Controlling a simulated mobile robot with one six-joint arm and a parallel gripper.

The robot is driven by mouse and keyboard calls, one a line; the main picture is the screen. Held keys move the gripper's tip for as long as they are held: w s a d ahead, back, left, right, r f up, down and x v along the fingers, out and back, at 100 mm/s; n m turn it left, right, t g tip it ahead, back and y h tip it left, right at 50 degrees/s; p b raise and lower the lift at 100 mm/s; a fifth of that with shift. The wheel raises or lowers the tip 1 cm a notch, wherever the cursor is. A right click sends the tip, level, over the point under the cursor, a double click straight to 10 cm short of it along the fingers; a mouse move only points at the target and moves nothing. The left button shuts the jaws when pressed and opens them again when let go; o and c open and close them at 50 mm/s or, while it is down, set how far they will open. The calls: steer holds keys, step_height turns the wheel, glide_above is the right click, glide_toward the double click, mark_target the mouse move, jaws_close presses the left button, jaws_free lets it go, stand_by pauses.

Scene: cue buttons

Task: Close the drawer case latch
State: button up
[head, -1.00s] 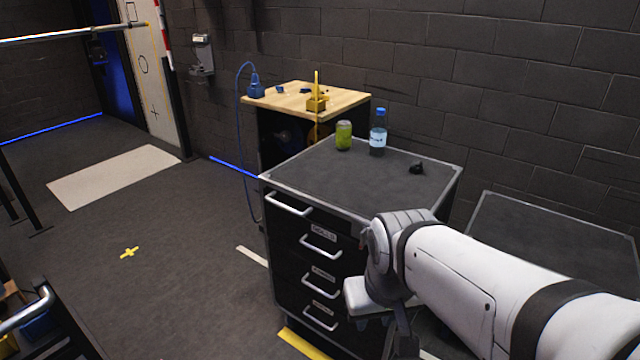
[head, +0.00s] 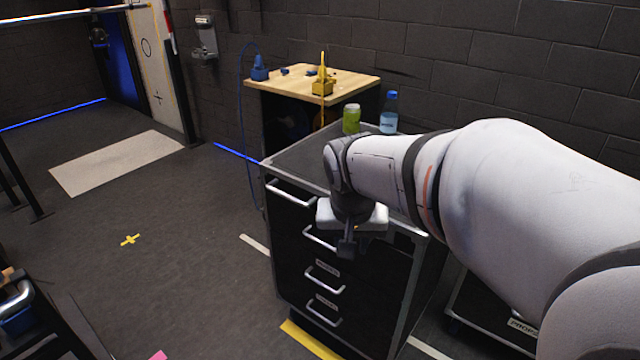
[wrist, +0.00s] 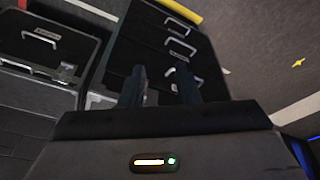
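The black drawer case (head: 384,279) stands in front of me, with several silver-handled drawers that look flush. My gripper (head: 348,240) hangs in front of its upper drawers and hides part of one handle and label. The case front also shows there (wrist: 150,45), with handles beyond the right finger. I cannot make out a latch on this case. Touching or not, I cannot tell.
A green can (head: 351,119) and a blue bottle (head: 389,112) stand on the case. A wooden-topped bench (head: 283,91) is behind. A second dark case (wrist: 40,50) with a handle sits beside it, partly hidden by my arm in the head view.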

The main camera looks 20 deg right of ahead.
steer(key=w+d+f+m+h+b, duration=0.1)
steer(key=w+d+f+m+b, duration=0.15)
steer(key=w+d, duration=0.4)
steer(key=w+d+f+m+h+b, duration=0.15)
steer(key=w+d+f+m, duration=0.25)
steer(key=w, duration=0.5)
steer(key=shift+y, duration=0.25)
steer(key=b+x, duration=0.1)
steer(key=x, duration=0.6)
steer(key=shift+s+a, duration=0.1)
steer(key=shift+c, duration=0.2)
